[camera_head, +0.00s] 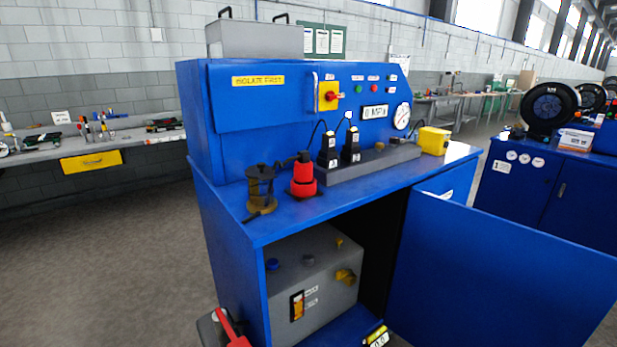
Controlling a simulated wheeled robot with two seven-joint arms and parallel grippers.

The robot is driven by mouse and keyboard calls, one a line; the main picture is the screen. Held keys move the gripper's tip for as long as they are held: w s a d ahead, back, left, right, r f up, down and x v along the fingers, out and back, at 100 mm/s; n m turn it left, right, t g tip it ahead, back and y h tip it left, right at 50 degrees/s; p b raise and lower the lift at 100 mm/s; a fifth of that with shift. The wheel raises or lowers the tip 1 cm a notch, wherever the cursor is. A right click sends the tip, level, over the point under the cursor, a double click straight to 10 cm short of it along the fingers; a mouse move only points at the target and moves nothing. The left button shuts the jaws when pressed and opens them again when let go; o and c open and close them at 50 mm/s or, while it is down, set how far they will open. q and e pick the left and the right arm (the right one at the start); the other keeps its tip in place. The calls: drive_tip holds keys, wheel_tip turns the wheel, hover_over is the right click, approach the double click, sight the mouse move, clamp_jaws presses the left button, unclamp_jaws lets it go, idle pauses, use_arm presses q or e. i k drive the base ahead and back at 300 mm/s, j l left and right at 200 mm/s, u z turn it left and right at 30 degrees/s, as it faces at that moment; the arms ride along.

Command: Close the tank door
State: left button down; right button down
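The blue tank door (490,275) of the blue crimper bench (222,235) stands wide open, swung out to the right of the cabinet opening. Its lower and right parts run toward the frame edges. Through the opening I see a grey tank (325,280) with a blue cap, a yellow fitting and a level gauge (297,306) on its front. The door's handle or latch cannot be made out.
Another blue cabinet (560,190) stands behind the door at right. The floor at left is clear.

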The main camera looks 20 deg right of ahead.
sight(465, 276)
drive_tip(key=l+u, duration=0.15)
drive_tip(key=l, duration=0.35)
drive_tip(key=k+l+u, duration=0.15)
drive_tip(key=l, duration=0.35)
drive_tip(key=l+u, duration=0.15)
drive_tip(key=l, duration=0.35)
drive_tip(key=k+l+u, duration=0.15)
drive_tip(key=l, duration=0.3)
drive_tip(key=k+l+u, duration=0.15)
drive_tip(key=l, duration=0.3)
drive_tip(key=k+l+u, duration=0.2)
drive_tip(key=l, duration=0.25)
drive_tip(key=k+l+u, duration=0.15)
drive_tip(key=l, duration=0.3)
drive_tip(key=k+l+u, duration=0.15)
drive_tip(key=l, duration=0.25)
drive_tip(key=l+u, duration=0.1)
drive_tip(key=l, duration=0.35)
drive_tip(key=k+l, duration=0.1)
drive_tip(key=l, duration=0.3)
drive_tip(key=k+l+u, duration=0.15)
drive_tip(key=l, duration=0.3)
drive_tip(key=l+u, duration=0.1)
drive_tip(key=l, duration=0.3)
